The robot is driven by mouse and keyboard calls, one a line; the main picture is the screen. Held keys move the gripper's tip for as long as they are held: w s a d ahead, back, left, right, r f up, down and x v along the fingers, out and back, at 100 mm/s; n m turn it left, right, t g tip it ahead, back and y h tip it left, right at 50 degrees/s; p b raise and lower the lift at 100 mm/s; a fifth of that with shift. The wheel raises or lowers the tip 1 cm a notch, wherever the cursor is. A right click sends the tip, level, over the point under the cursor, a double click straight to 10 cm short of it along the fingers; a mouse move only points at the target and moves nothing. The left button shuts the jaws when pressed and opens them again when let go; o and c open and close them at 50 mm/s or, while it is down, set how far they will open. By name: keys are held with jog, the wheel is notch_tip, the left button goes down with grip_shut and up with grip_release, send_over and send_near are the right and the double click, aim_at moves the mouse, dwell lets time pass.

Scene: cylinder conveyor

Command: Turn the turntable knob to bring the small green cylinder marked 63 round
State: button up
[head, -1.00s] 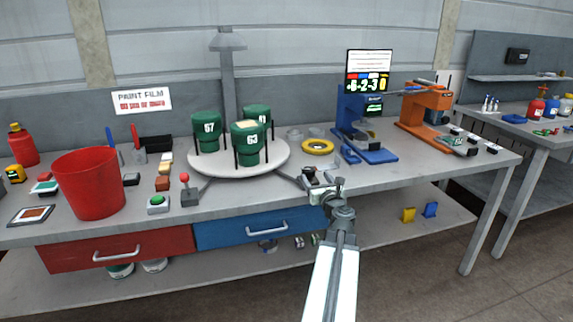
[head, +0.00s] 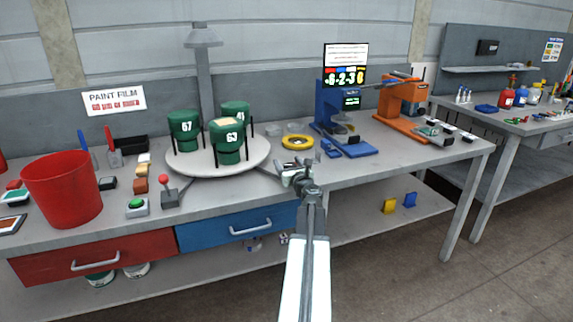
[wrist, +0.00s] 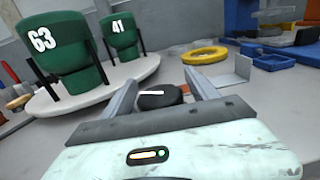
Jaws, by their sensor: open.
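The green cylinder marked 63 (head: 228,146) stands upright in black posts at the front of the round white turntable (head: 182,171). The cylinder marked 67 (head: 184,130) is at its left, and the one marked 41 (head: 238,112) is behind. In the wrist view the 63 cylinder (wrist: 60,62) and the 41 cylinder (wrist: 123,42) show at the left. My gripper (wrist: 163,84) is open to the right of the turntable's front edge. A dark round knob (wrist: 160,96) shows between its fingers; I cannot tell whether they touch it. In the head view my gripper hides the knob.
A yellow ring (head: 297,142) lies right of the turntable, with a blue press stand (head: 335,110) and an orange one (head: 400,100) beyond. A red bucket (head: 62,190), a red-knobbed lever (head: 168,192) and a green button (head: 136,206) stand at the left.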

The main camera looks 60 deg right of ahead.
jog(key=c, duration=1.4)
jog(key=shift+o, duration=0.2)
jog(key=shift+s+m+g+h, duration=0.1)
jog(key=shift+m+g+h, duration=0.4)
jog(key=shift+h, duration=0.1)
jog(key=o, duration=1.4)
jog(key=shift+d, duration=0.1)
jog(key=shift+c, duration=0.2)
jog(key=v, duration=0.8)
